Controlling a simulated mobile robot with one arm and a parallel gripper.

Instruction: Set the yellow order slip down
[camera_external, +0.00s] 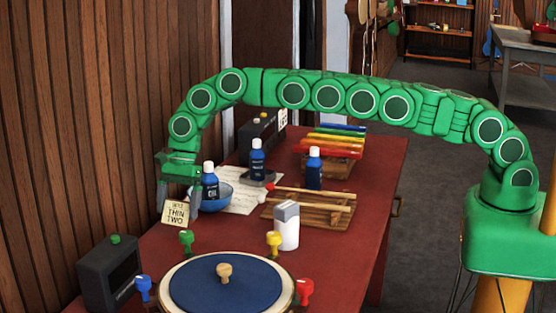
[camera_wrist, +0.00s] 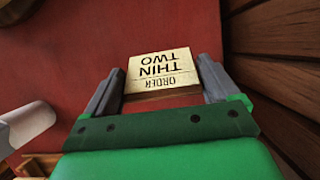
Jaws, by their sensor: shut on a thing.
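The yellow order slip (camera_external: 175,214) is a small pale-yellow block-like card lettered "THIN TWO". In the wrist view the slip (camera_wrist: 163,70) lies between my two grey fingers, its print upside down, with red tabletop beyond it. My gripper (camera_external: 178,202) is shut on the slip, fingers pointing down, at the left side of the red table (camera_external: 355,215). The slip hangs at the fingertips, tilted a little. Whether its lower edge touches the table cannot be told.
A blue bowl (camera_external: 217,196) and blue bottle (camera_external: 210,182) stand just right of my gripper. A round blue-topped drum (camera_external: 225,288) with coloured pegs and a dark box (camera_external: 110,272) are in front. A white bottle (camera_external: 287,228) stands right. Wood wall (camera_external: 100,120) borders the left.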

